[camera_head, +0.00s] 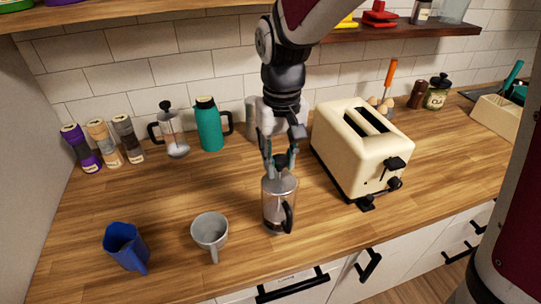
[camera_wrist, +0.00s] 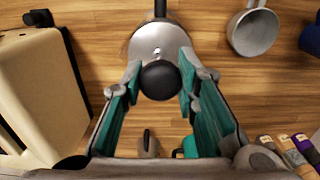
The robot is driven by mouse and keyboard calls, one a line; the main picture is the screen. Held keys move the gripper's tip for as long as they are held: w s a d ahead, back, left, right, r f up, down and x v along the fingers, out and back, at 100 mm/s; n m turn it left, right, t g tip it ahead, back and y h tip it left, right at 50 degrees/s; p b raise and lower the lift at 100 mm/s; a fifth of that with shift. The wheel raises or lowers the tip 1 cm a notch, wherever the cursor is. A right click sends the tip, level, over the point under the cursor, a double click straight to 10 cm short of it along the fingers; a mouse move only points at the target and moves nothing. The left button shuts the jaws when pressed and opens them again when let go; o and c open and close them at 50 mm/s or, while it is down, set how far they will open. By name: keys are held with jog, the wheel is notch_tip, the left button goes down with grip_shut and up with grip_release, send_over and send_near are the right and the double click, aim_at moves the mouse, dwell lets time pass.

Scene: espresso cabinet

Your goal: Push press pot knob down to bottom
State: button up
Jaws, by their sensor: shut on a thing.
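The press pot (camera_head: 277,207) stands upright on the wooden counter in the head view, a clear body with a dark handle toward the front right. Its metal lid (camera_wrist: 157,38) shows from above in the wrist view. The black round knob (camera_wrist: 160,80) sits over the lid; in the head view it is mostly covered by the fingers. My gripper (camera_head: 279,163) points down right above the pot, and in the wrist view its teal-padded fingers (camera_wrist: 159,82) are on both sides of the knob, shut on it. How far the plunger is down is hard to tell.
A cream toaster (camera_head: 362,148) stands close to the right of the pot. A grey mug (camera_head: 209,232) and a blue mug (camera_head: 125,246) stand to the left. A second press pot (camera_head: 173,133) and a teal flask (camera_head: 209,126) are behind. The counter's left middle is free.

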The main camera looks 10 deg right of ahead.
jog(key=shift+f, duration=0.65)
jog(key=shift+f+b, duration=0.3)
jog(key=shift+f, duration=0.4)
jog(key=o, duration=1.2)
jog(key=shift+r, duration=0.1)
jog(key=shift+r+p, duration=2.05)
jog(key=shift+r, duration=1.95)
